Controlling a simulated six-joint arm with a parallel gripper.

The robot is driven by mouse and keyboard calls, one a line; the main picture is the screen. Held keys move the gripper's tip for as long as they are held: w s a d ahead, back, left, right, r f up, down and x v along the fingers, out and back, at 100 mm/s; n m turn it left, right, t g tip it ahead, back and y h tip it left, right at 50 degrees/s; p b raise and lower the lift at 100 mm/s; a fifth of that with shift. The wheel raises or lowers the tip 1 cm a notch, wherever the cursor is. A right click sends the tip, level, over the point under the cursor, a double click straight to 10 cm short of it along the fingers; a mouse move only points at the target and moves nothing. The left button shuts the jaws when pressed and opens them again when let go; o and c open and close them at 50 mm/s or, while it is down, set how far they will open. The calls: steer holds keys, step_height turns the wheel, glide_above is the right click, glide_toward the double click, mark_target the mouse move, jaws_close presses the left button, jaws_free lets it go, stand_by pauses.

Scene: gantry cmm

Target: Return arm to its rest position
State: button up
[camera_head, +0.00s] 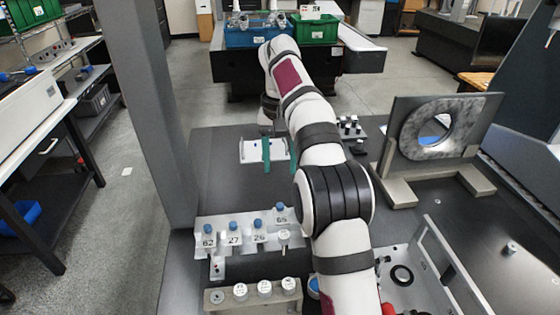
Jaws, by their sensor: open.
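My arm, white with black bands, rises from the bottom of the head view and reaches toward the far side of the dark table (222,180). My gripper (279,152) hangs down at the far part of the table, partly hidden by the arm.
A rack with blue-capped numbered vials (258,226) and a block of white-capped pieces (240,292) stand near left. A grey ring on a stand (404,140) is at right, a metal-framed tray (440,262) near right. A grey column (150,100) rises left. Blue (245,38) and green (316,30) bins stand behind.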

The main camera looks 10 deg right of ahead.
steer(key=shift+r, duration=0.25)
steer(key=s+r+m, duration=0.1)
steer(key=s+r, duration=0.2)
steer(key=s, duration=1.4)
steer(key=s+f+m+y, duration=0.1)
steer(key=s+f, duration=0.4)
steer(key=s, duration=0.5)
steer(key=s+a+f+m, duration=0.1)
steer(key=s+f, duration=0.4)
steer(key=s, duration=0.5)
steer(key=shift+s+a+f+y, duration=0.2)
steer(key=shift+s+y, duration=0.1)
steer(key=shift+y, duration=0.1)
